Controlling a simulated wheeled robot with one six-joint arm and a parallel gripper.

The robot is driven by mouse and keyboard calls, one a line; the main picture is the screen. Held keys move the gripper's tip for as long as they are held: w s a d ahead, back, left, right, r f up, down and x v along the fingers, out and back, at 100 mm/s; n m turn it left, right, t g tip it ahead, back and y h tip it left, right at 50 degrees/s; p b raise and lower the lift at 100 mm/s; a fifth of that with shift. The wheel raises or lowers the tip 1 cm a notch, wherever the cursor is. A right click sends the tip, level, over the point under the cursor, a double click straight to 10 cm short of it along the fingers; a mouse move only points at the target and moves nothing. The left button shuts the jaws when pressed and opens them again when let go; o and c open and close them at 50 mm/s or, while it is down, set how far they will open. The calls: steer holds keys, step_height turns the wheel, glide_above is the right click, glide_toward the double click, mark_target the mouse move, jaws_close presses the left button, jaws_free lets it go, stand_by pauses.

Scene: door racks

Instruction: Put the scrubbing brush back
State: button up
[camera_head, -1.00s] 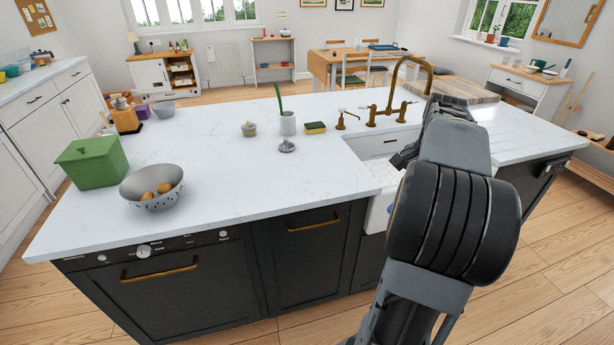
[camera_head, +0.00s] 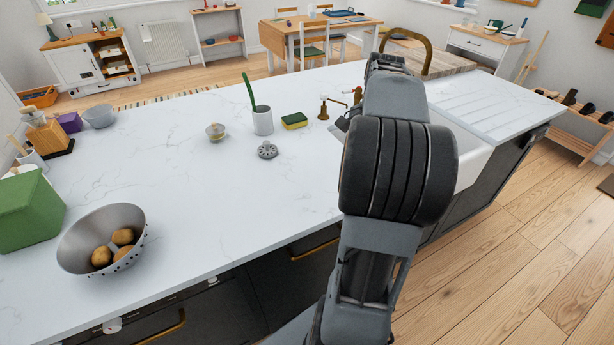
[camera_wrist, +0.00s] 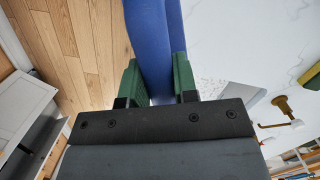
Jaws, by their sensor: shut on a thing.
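In the wrist view, my gripper (camera_wrist: 157,75) has its two green fingers shut on a long, smooth blue object (camera_wrist: 150,35), seemingly the scrubbing brush. The blue object runs out past the fingertips and off the top of the picture. No bristles show, so its working end cannot be told. In the head view my arm covers the gripper and the held object. A white pot (camera_head: 263,122) with a green stem-like thing (camera_head: 247,90) stands on the counter, left of my arm.
The white counter (camera_head: 190,190) has broad clear room. On it are a colander (camera_head: 75,255) with potatoes, a green box (camera_head: 25,212), a sponge (camera_head: 294,121), a small strainer (camera_head: 267,151) and a brass tap (camera_head: 427,50). The white sink (camera_head: 470,155) is partly behind my arm.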

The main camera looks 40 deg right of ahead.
steer(key=w+a+f, duration=0.2)
steer(key=w+f, duration=0.1)
steer(key=f, duration=0.1)
steer(key=w+a+f+p, duration=0.1)
steer(key=w+a+f, duration=0.2)
steer(key=w, duration=0.1)
steer(key=w+a+f, duration=0.2)
steer(key=w+f, duration=0.1)
steer(key=f, duration=0.1)
steer(key=shift+w+a+f, duration=0.15)
steer(key=shift+a+f, duration=0.15)
steer(key=shift+a, duration=0.05)
steer(key=shift+f, duration=0.35)
steer(key=shift+f, duration=0.15)
steer(key=o, duration=0.8)
steer(key=shift+o, duration=0.2)
